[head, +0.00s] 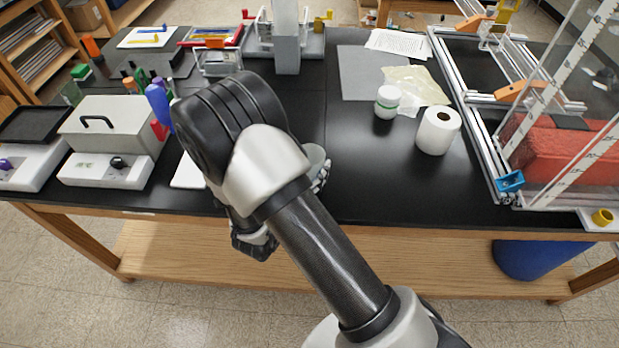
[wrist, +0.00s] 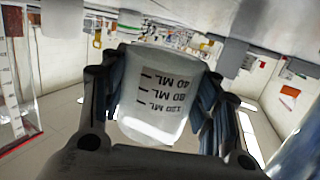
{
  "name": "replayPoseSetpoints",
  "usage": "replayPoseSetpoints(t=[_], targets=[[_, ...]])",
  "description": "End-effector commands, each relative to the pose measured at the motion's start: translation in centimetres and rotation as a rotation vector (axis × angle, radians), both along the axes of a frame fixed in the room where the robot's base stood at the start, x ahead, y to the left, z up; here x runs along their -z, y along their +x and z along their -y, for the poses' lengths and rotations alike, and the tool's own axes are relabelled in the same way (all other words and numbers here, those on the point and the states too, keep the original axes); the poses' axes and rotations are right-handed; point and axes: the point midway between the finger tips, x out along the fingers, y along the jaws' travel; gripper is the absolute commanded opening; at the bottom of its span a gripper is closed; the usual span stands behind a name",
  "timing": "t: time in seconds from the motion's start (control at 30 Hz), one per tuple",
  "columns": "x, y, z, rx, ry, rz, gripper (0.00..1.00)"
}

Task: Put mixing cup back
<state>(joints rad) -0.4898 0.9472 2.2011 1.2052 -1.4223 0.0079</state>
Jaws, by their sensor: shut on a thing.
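The mixing cup (wrist: 150,115) is a translucent white cup with dark ML marks, in the middle of the wrist view. My gripper (wrist: 161,72) is shut on it, with a dark finger on each side of its wall. My wrist is near the front edge of the black bench. I cannot tell from these views how the cup is tilted.
The black bench (head: 370,190) is clear at front centre. A white roll (head: 438,130) and a white jar with a green band (head: 387,102) stand right of my arm. Grey-white boxes (head: 105,125) stand left.

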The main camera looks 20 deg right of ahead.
Motion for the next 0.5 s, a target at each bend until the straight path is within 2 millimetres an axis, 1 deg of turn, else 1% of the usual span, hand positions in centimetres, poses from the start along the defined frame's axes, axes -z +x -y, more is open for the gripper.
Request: replayPoseSetpoints(t=[0.1,0.2,0.27,0.5], targets=[[2.0,-0.1,0.0,-0.001,-0.002,-0.005,0.37],[3.6,0.0,0.0,0.0,-0.001,-0.003,0.37],[3.9,0.0,0.0,0.0,-0.001,-0.002,0.37],[3.8,0.0,0.0,0.0,0.0,-0.001,0.37]])
